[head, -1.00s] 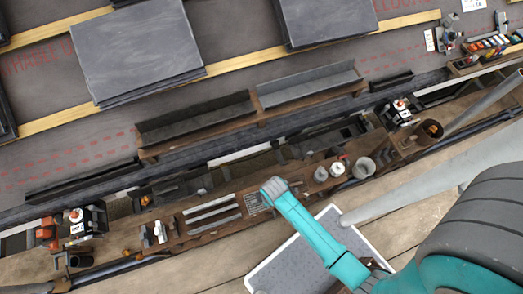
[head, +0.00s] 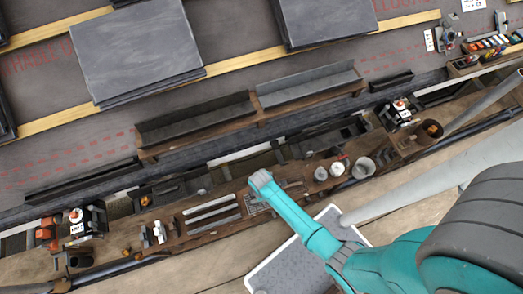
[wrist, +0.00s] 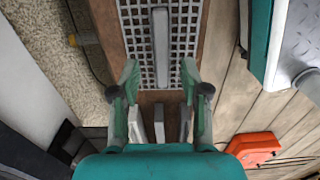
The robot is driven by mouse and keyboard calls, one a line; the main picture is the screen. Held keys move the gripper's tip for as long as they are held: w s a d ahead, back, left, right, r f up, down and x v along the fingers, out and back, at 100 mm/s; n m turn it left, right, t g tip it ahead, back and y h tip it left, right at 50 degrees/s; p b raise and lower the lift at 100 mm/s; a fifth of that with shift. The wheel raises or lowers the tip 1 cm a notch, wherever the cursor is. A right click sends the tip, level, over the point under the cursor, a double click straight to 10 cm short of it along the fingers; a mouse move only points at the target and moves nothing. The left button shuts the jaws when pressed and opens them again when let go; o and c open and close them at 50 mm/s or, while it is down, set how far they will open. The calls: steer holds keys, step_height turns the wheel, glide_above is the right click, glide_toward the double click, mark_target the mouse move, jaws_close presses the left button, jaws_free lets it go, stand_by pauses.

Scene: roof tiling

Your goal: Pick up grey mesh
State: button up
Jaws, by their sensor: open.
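The grey mesh (wrist: 184,36) is a flat square-holed grid on a brown wooden tray (wrist: 118,50), at the top middle of the wrist view. A narrow grey bar (wrist: 160,48) shows along its middle, over the holes. In the head view part of the mesh (head: 255,205) shows beside the end of my teal arm, which hides the rest. My gripper (wrist: 159,72) is open and empty. Its two fingertips stand apart over the near end of the mesh, one at each side. I cannot tell the height between them. The gripper itself is hidden in the head view.
Several pale bars (wrist: 160,122) lie just nearer than the mesh. An orange-red case (wrist: 253,148) rests on planks at the right. In the head view cups and pots (head: 363,167) stand right of the mesh, and dark trough pieces (head: 310,84) lie beyond.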

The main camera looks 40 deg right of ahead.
mark_target(254, 202)
steer(key=shift+a+f, duration=0.2)
steer(key=shift+f, duration=1.85)
jaws_close()
